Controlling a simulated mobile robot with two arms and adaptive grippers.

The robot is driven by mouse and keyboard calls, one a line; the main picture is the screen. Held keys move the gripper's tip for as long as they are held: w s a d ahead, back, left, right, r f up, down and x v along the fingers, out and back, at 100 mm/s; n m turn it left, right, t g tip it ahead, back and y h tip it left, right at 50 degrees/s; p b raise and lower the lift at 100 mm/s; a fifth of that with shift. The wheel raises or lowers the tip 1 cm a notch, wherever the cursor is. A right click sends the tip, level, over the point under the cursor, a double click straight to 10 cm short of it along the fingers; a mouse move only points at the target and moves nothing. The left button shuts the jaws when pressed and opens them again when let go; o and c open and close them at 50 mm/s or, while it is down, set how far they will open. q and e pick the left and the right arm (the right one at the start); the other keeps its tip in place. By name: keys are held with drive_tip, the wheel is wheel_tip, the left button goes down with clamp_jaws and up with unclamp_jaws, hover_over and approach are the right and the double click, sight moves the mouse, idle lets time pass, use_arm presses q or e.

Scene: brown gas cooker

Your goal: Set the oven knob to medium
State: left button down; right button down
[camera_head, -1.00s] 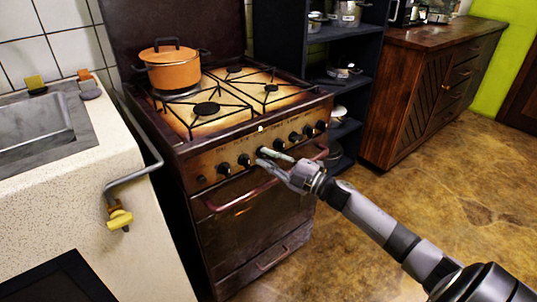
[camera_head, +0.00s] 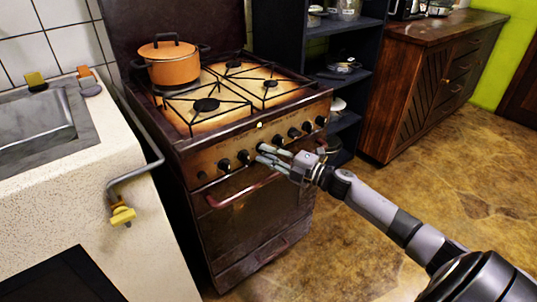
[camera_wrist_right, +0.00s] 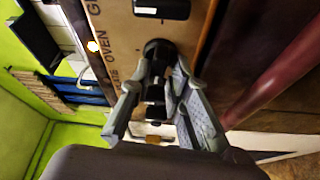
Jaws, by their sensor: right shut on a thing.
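The brown gas cooker (camera_head: 250,190) has a row of dark knobs along its front panel. My right gripper (camera_head: 264,154) reaches in from the lower right to a knob in the middle of that row. In the right wrist view, my right gripper (camera_wrist_right: 159,76) has its two fingers on either side of the dark oven knob (camera_wrist_right: 158,48), shut on it. The word OVEN is printed on the panel beside this knob. In the head view the fingers mostly hide it, and its setting cannot be read. My left gripper is not in view.
A red oven door handle (camera_head: 243,190) runs just below the knobs; it also passes close beside the fingers in the wrist view (camera_wrist_right: 280,75). A neighbouring knob (camera_wrist_right: 147,8) is near. An orange pot (camera_head: 172,63) stands on the hob. The floor at right is clear.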

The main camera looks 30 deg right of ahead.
drive_tip(key=c, duration=1.8)
unclamp_jaws()
drive_tip(key=shift+d+r, duration=0.15)
drive_tip(key=shift+r, duration=0.35)
drive_tip(key=shift+o, duration=0.8)
drive_tip(key=shift+f, duration=0.2)
drive_tip(key=shift+s+d+f, duration=0.1)
drive_tip(key=shift+s+f, duration=0.1)
drive_tip(key=shift+s, duration=0.25)
drive_tip(key=v, duration=1.1)
drive_tip(key=shift+r, duration=0.1)
